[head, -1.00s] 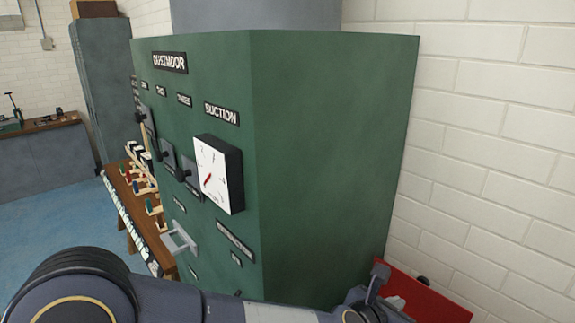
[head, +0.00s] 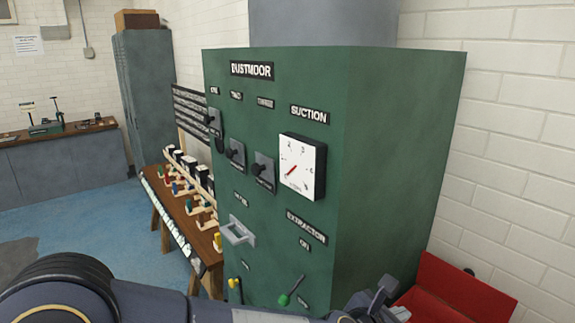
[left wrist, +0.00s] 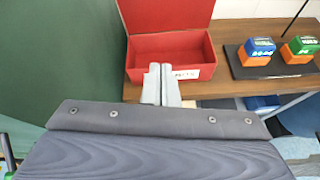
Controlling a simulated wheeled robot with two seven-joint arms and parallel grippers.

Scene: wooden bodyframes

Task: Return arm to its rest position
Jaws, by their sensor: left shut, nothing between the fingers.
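My left arm (head: 150,302) crosses the bottom of the head view from the left. Its gripper (head: 388,300) is at the lower right, in front of the green cabinet and beside the red box. In the left wrist view the two grey fingers (left wrist: 161,84) are pressed together with nothing between them. They overlap the front of the open red box (left wrist: 140,72) there; I cannot tell whether they touch it. My right gripper is in neither view.
The green cabinet (head: 395,170) with switches, a suction dial (head: 302,167) and a green-knobbed lever (head: 289,292) stands close ahead. A wooden bench (head: 205,240) with toy parts is left of it. Blue-orange (left wrist: 256,52) and green-orange blocks (left wrist: 300,50) stand right of the red box.

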